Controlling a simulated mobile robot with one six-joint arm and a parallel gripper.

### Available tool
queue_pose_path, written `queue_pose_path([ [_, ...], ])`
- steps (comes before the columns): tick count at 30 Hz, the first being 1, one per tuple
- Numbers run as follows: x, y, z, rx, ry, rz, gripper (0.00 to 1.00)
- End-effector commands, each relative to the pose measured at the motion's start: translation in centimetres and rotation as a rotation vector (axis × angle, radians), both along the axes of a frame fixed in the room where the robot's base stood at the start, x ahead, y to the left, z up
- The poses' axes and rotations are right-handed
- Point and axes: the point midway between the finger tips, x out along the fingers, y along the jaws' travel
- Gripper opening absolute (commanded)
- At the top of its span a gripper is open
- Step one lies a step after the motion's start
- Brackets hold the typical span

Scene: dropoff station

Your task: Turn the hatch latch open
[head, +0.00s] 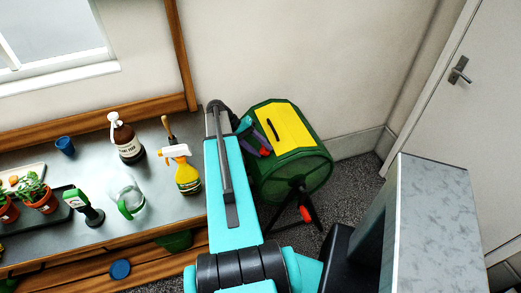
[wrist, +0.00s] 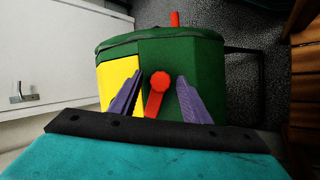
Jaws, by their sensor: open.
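A green drum (head: 263,182) on a dark stand has a yellow hatch (head: 292,133) with a black handle; the hatch also shows in the wrist view (wrist: 118,82). In the wrist view, a red latch (wrist: 154,103) with a knobbed round end lies on the green panel, its lower part beside the yellow hatch's edge. My gripper (wrist: 159,78) is open, with one purple finger on each side of the latch. Gaps show between the fingers and the latch. I cannot tell the fingers' height above the panel. In the head view my arm hides much of this area.
A red-handled crank (head: 306,213) sticks out of the drum's lower front. A workbench (head: 90,162) with a spray bottle (head: 185,172), a brown bottle (head: 126,140) and potted plants (head: 40,197) stands left. A wall is behind the drum; a door (head: 440,110) is right.

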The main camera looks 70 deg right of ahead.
Motion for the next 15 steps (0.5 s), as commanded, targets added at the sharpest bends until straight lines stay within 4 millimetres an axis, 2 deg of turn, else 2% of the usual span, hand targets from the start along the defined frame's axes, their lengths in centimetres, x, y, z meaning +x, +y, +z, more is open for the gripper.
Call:
queue_pose_path([
  [7, 1.2, 0.1, 1.4, 0.0, -0.001, 0.001, 0.43],
  [15, 3.6, 0.4, 4.0, -0.001, 0.0, 0.001, 0.43],
])
